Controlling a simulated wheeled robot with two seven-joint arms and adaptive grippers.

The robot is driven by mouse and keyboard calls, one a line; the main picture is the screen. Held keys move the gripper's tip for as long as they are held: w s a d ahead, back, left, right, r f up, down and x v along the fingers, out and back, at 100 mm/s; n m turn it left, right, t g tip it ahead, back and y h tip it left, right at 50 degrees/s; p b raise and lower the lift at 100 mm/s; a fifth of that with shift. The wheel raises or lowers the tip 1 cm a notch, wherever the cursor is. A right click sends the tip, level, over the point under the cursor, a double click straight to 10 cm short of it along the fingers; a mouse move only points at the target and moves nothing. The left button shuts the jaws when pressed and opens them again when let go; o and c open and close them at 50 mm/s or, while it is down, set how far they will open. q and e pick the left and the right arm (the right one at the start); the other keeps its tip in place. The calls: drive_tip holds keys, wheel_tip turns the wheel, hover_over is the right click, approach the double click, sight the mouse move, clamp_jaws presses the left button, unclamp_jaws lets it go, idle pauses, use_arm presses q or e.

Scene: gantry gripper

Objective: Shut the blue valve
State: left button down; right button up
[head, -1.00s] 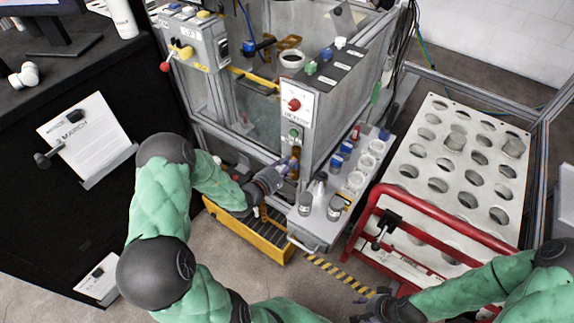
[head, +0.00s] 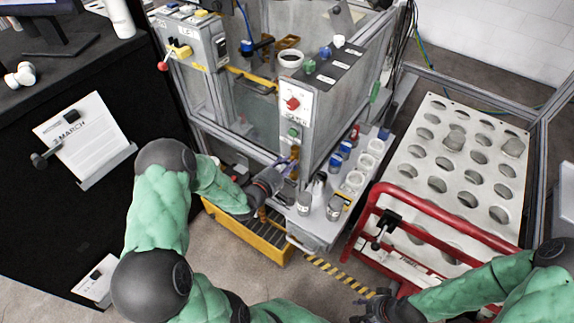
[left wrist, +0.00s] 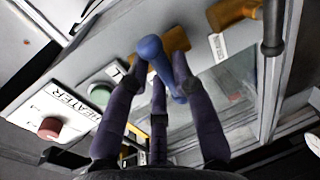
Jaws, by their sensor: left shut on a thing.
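The blue valve's handle (left wrist: 150,48), a blue lever with a rounded end, lies between the fingers of my left gripper (left wrist: 156,75) in the left wrist view. An orange-brown fitting (left wrist: 174,40) is right beside it. In the head view my left gripper (head: 284,168) is at the lower front of the grey machine, just below the panel with red and green knobs. It is shut on the handle and hides most of it there. My right gripper (head: 368,303) is at the bottom, away from the valve, with fingers spread and nothing visible between them.
A grey shelf (head: 318,226) with jars and bottles stands right of my left gripper. A yellow bin (head: 250,238) is below it. A red rail (head: 430,235) fronts a white perforated rack (head: 440,160) at the right. A red heater knob (left wrist: 50,128) is near the gripper.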

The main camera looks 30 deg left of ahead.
use_arm(q)
drive_tip(key=c, duration=1)
unclamp_jaws()
drive_tip(key=shift+c, duration=0.2)
drive_tip(key=d+v, duration=0.1)
drive_tip(key=v, duration=1.1)
drive_tip(key=shift+a, duration=0.45)
